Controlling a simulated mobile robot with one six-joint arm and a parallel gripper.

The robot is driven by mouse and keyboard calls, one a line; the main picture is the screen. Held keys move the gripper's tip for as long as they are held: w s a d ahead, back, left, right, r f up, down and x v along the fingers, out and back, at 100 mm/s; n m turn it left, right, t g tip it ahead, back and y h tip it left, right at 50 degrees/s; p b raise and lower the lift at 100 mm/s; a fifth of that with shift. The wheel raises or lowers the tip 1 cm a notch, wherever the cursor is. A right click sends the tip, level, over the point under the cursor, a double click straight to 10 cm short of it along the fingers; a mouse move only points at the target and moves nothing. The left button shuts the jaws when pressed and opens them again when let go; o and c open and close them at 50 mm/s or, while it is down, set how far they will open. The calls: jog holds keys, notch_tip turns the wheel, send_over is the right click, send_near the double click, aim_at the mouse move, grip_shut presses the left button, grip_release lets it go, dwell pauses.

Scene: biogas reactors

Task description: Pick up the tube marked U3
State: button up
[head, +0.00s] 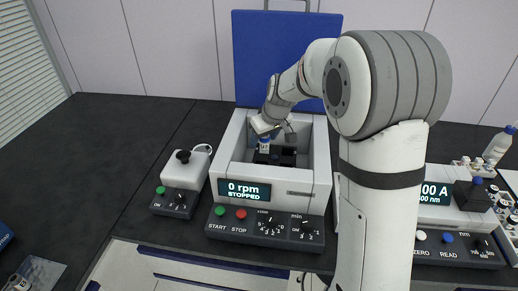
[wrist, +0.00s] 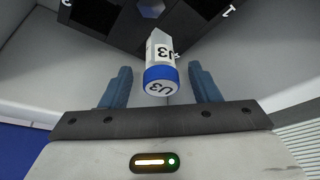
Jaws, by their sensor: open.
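The tube marked U3 (wrist: 161,80) has a white label and a blue-rimmed cap, both reading U3. It stands in the dark rotor (wrist: 112,20) of the centrifuge. In the wrist view the cap points towards me, between the two blue fingers of my gripper (wrist: 160,78). The fingers are open, with a gap on each side of the tube. In the head view my gripper (head: 267,126) is inside the open centrifuge (head: 298,182), just above the tube (head: 265,144). The tube's lower part is hidden.
The centrifuge walls surround my gripper closely, and its blue lid (head: 262,60) stands open behind. Its display reads 0 rpm, STOPPED. A small mixer (head: 184,172) stands left; a reading instrument (head: 455,212) stands right. The dark bench (head: 75,160) at far left is mostly clear.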

jog(key=c, duration=1.1)
jog(key=shift+r, duration=0.1)
